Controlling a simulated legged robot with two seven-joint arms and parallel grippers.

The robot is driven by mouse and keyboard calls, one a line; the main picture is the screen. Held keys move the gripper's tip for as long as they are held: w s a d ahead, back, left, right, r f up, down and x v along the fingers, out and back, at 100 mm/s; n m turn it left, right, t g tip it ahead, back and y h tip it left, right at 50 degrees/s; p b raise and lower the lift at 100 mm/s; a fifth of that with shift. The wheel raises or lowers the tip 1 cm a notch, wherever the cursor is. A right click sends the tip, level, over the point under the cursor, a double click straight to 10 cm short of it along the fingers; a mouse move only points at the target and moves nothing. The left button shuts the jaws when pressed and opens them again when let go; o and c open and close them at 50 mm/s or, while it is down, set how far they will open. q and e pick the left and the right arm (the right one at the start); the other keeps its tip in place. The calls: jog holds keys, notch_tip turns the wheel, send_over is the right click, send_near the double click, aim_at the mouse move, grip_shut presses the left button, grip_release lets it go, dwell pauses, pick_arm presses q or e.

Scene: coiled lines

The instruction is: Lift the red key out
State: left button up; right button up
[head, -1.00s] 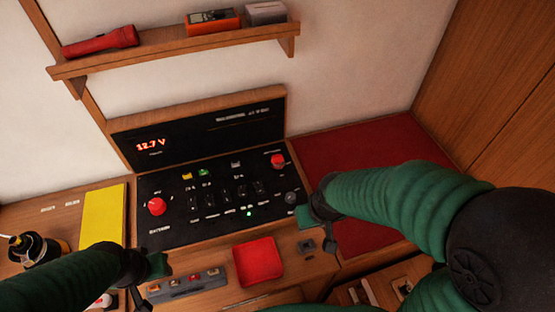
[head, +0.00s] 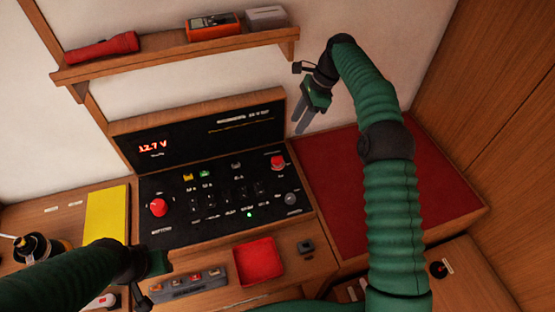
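Two red knob-like pieces sit on the black control panel (head: 222,222): one at the left (head: 157,207) and one at the upper right (head: 278,162). I cannot tell for sure which is the red key. My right gripper (head: 299,132) is raised above and behind the panel's right end, in front of the white wall. Its two fingers point down with a narrow gap and nothing between them. It is apart from both red pieces. My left gripper (head: 148,292) is low at the left, near the fuse strip; its fingers are mostly hidden by its dark body.
An empty red tray (head: 250,278) and a small dark block (head: 306,247) lie in front of the panel. A yellow book (head: 106,215) lies left. A shelf (head: 180,58) overhangs the back. A red mat (head: 345,190) lies right. A dark round fitting (head: 438,268) shows lower right.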

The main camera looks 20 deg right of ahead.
send_over(278, 157)
jog(key=d, duration=0.2)
notch_tip(278, 157, down, 10)
jog(key=shift+s+p, duration=0.1)
jog(key=shift+p, duration=0.2)
jog(key=x, duration=0.1)
jog(key=p+x, duration=0.1)
jog(key=x, duration=0.1)
jog(key=p+x, duration=0.1)
jog(key=x, duration=0.1)
jog(key=shift+d+f, duration=0.2)
jog(key=shift+f, duration=0.25)
grip_shut()
